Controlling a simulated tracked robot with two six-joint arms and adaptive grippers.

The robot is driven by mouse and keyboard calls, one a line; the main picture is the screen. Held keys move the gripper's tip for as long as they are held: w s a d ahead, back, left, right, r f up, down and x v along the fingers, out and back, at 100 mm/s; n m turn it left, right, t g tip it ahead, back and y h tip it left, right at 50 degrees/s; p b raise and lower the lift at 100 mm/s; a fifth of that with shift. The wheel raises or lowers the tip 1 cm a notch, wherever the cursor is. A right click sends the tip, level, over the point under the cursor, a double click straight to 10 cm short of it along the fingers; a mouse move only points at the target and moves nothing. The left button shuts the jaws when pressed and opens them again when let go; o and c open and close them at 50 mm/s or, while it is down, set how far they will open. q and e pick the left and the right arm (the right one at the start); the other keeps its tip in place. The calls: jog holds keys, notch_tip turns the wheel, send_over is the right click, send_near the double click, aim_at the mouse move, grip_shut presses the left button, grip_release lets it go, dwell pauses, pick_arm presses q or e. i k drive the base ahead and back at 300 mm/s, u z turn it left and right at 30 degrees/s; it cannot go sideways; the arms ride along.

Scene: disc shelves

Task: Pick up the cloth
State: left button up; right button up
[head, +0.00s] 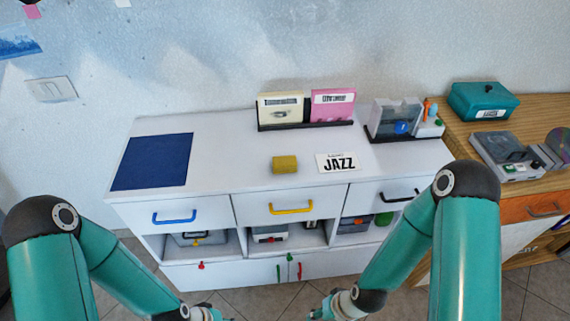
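A small yellow folded piece, which looks like the cloth (285,164), lies on the white cabinet top (225,160), near its front edge and left of the JAZZ card. A flat dark blue rectangle (153,161) lies at the left end of the same top; I cannot tell if it is a mat or fabric. My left gripper (212,314) and my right gripper (318,313) are at the bottom edge of the head view, low in front of the cabinet and well apart from the yellow piece. Their fingers are mostly cut off, so their opening does not show.
A JAZZ card (338,162) lies just right of the yellow piece. Behind stand a cream sleeve (281,108) and a pink sleeve (332,105) in a black rack. A grey player (396,117) stands farther right. Drawer handles, such as the yellow one (291,209), stick out in front.

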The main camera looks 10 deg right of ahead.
aim_at(281, 164)
jog(key=u, duration=0.65)
jog(key=i, duration=0.35)
jog(key=z, duration=0.2)
